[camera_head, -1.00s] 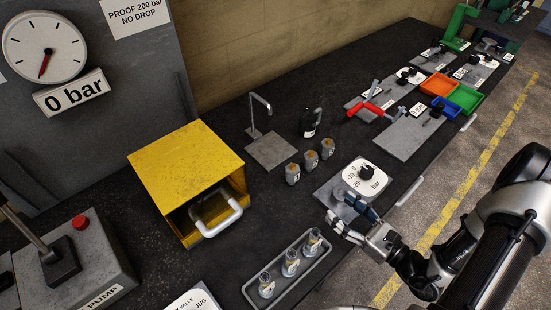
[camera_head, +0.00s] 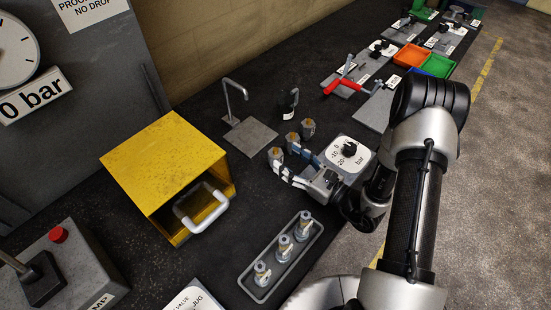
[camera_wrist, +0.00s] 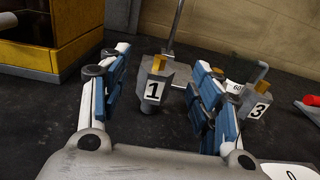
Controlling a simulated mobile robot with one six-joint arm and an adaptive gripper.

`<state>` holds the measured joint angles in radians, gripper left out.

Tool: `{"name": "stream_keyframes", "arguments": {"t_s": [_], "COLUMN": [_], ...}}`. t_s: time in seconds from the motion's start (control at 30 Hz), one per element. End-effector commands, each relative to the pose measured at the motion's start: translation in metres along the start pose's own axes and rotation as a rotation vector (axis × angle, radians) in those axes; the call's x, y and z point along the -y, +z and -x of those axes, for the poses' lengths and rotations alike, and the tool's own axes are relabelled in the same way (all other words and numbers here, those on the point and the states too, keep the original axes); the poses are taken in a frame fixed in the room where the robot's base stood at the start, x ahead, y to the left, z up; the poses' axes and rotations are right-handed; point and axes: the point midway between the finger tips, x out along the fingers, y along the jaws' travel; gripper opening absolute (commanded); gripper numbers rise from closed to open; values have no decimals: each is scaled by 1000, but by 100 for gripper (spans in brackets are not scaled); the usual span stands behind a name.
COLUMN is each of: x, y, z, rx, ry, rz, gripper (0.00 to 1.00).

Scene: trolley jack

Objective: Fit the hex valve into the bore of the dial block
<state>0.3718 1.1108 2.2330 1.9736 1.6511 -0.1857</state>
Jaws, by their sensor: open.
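Several grey hex valves stand upright on the dark bench in the head view, each with a brassy top. The nearest (camera_head: 275,156) appears to be the one numbered 1 in the wrist view (camera_wrist: 153,94). Valve 3 (camera_wrist: 257,100) stands to the right, outside the right finger. My gripper (camera_head: 284,159) is open, its fingers (camera_wrist: 160,66) spread to either side of valve 1, with visible gaps. The dial block (camera_head: 364,153), with a white bar dial and black knob, lies under and behind my gripper. My gripper hides its bore in the head view.
A yellow open-fronted box (camera_head: 165,165) with a pale handle stands left. A grey tray (camera_head: 250,281) with several small fittings lies in front. A post on a grey plate (camera_head: 252,138) and a small black item (camera_head: 289,101) stand behind the valves.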

Motion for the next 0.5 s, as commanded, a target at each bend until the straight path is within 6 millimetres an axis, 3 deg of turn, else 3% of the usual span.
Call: {"name": "stream_keyframes", "arguments": {"t_s": [0.33,0.5], "x": [-1,-1], "y": [-1,0], "z": [-47,-58], "rx": [0,0], "ry": [5,2], "rz": [2,0], "gripper": [58,58]}}
